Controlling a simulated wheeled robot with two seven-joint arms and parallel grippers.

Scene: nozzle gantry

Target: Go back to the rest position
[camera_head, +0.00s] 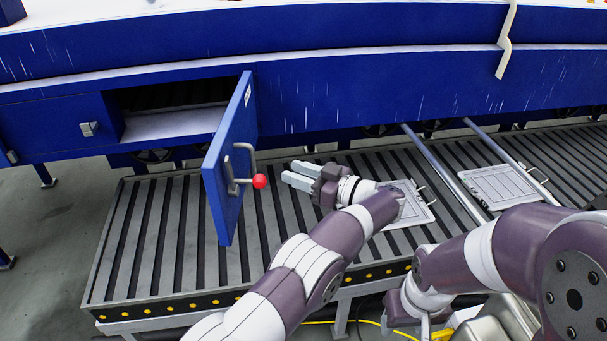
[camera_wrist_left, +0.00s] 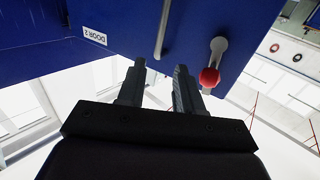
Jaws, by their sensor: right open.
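My left gripper (camera_head: 292,173) is open and empty, just right of the open blue door and its red-knobbed handle. In the left wrist view its two fingers (camera_wrist_left: 159,68) stand apart with nothing between them. The blue door (camera_head: 230,165) is swung out from the cabinet, with a grey bar handle (camera_head: 229,169) and a red knob (camera_head: 260,181).
A slatted conveyor (camera_head: 150,240) runs below the blue gantry (camera_head: 370,80). Grey handled plates (camera_head: 410,213) and (camera_head: 497,186) lie on it, the first partly behind my left wrist. The cabinet opening (camera_head: 175,110) behind the door looks empty. Yellow cable (camera_head: 400,333) lies at the bottom.

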